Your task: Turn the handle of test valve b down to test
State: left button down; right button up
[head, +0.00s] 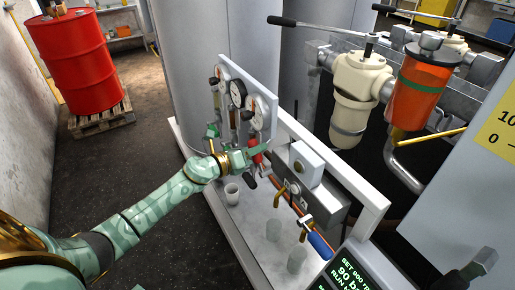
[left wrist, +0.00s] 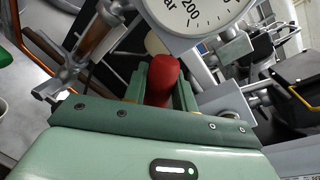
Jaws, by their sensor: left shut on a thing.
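My left gripper (head: 258,152) reaches in from the left to the valve panel and is shut on a red handle (head: 257,159). In the left wrist view the red handle (left wrist: 163,82) sits between the two green fingers (left wrist: 162,88). Much of it is hidden by the gripper, so its exact angle is hard to tell. A blue handle (head: 320,245) hangs tilted on a valve at the lower right of the same rig. I cannot read any label that tells which handle is test valve b. My right gripper is not in view.
Gauges (head: 237,92) stand on a pale panel just above the gripper; one gauge (left wrist: 195,15) is close in the wrist view. Cups (head: 232,193) stand in the tray below. A grey box (head: 306,164), filter housings (head: 357,92) and a display (head: 345,272) lie to the right. A red drum (head: 70,62) stands on a pallet.

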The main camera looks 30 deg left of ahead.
pick_arm(q)
jog(key=shift+w+a+f+n+g+h+b, duration=0.25)
jog(key=shift+a+f+n, duration=0.25)
jog(key=shift+f+n, duration=0.75)
jog(key=shift+w+a+f+n+g+h+b, duration=0.3)
jog(key=shift+f+n, duration=0.5)
jog(key=shift+n, duration=0.9)
jog(key=shift+w+a+f+n+g+h+b, duration=0.1)
jog(key=shift+w+a+f+n+g+h, duration=0.2)
jog(key=shift+a+f+n, duration=0.65)
jog(key=shift+d+f+n, duration=0.2)
jog(key=shift+d+n, duration=0.1)
jog(key=shift+n, duration=0.3)
jog(key=shift+s+h, duration=0.1)
jog(key=shift+h, duration=0.15)
jog(key=c, duration=1.2)
grip_release()
jog(key=shift+f, duration=0.1)
jog(key=shift+o, duration=0.2)
